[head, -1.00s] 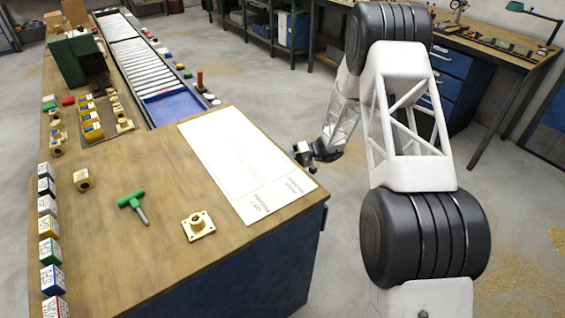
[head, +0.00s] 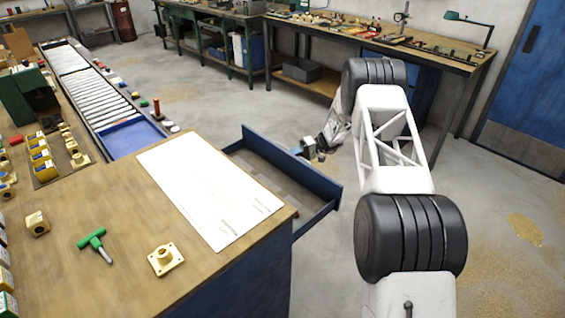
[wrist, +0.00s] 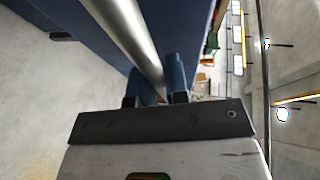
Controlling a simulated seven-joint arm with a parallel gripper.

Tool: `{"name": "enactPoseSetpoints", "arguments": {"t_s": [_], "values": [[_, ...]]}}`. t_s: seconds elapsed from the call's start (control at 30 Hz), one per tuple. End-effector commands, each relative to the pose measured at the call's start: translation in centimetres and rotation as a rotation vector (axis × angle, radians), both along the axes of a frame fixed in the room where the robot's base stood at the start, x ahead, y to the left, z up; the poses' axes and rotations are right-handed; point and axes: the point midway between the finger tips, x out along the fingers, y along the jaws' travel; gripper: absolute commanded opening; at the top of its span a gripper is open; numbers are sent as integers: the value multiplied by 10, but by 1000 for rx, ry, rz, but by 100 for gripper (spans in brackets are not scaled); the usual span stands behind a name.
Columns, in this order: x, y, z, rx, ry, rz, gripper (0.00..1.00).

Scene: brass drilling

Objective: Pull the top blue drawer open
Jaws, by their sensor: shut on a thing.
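The top blue drawer (head: 285,170) sticks well out from the right side of the wooden bench in the head view, and its inside shows. My gripper (head: 309,148) is at the drawer's outer front face. In the wrist view the drawer front (wrist: 95,50) is blue and a silver bar handle (wrist: 128,38) runs across it. My gripper's fingers (wrist: 160,90) are shut around the handle's near part. The exact finger contact is partly hidden.
The wooden bench top (head: 130,200) holds a white sheet (head: 210,190), a green-handled tool (head: 95,242) and a brass flange (head: 165,259). Another workbench (head: 440,62) stands at the back.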

Motion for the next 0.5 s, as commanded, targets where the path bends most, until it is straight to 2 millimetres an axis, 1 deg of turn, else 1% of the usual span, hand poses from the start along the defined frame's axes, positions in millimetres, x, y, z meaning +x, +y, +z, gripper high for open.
{"name": "enactPoseSetpoints", "arguments": {"t_s": [0.1,0.2,0.5], "values": [[12,-12,0,0,0,0,0],[19,-18,0,-1,-1,0,0],[23,-22,0,0,0,1,0]]}}
